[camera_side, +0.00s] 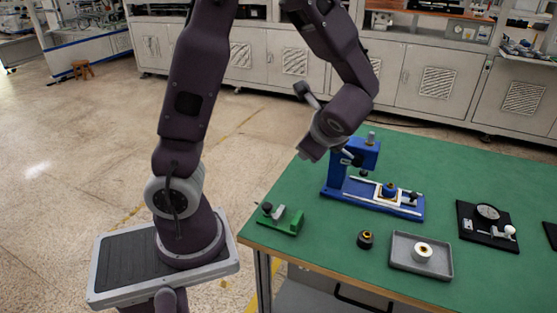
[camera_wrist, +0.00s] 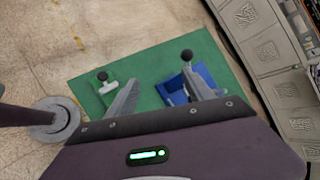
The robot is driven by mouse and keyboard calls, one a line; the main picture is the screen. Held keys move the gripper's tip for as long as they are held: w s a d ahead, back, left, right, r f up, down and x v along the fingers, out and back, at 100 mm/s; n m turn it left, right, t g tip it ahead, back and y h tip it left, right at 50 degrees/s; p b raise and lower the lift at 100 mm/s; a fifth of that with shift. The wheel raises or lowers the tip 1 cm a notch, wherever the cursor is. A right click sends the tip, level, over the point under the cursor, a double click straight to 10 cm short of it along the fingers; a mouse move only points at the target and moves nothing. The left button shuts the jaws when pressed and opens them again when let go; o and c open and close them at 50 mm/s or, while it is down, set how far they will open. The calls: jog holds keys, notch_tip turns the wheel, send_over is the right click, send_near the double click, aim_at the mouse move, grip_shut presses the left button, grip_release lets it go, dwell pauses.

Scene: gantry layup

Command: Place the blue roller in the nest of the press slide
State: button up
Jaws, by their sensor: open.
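The blue press (camera_side: 352,170) stands on the green table, its slide (camera_side: 408,208) running toward the right between pale rails. Part of the blue press (camera_wrist: 178,96) shows behind the right finger.
A black roller (camera_side: 365,240) stands in front of the press. A grey tray (camera_side: 437,272) holds a white roller (camera_side: 422,251). A green clamp fixture (camera_side: 283,222) is at the table's left corner. A black gauge plate (camera_side: 480,235) lies at right. The table behind the press is clear.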

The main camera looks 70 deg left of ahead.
jog(key=s+d+r+n+t+h, duration=0.1)
jog(key=s+d+r+n+h, duration=0.3)
jog(key=s+d, duration=0.3)
jog(key=s+d+r+n+t+h, duration=0.1)
jog(key=s+d+r+n+h, duration=0.2)
jog(key=s+d+n+h, duration=0.2)
jog(key=s+d+n, duration=0.2)
jog(key=shift+s+d+r+t, duration=0.4)
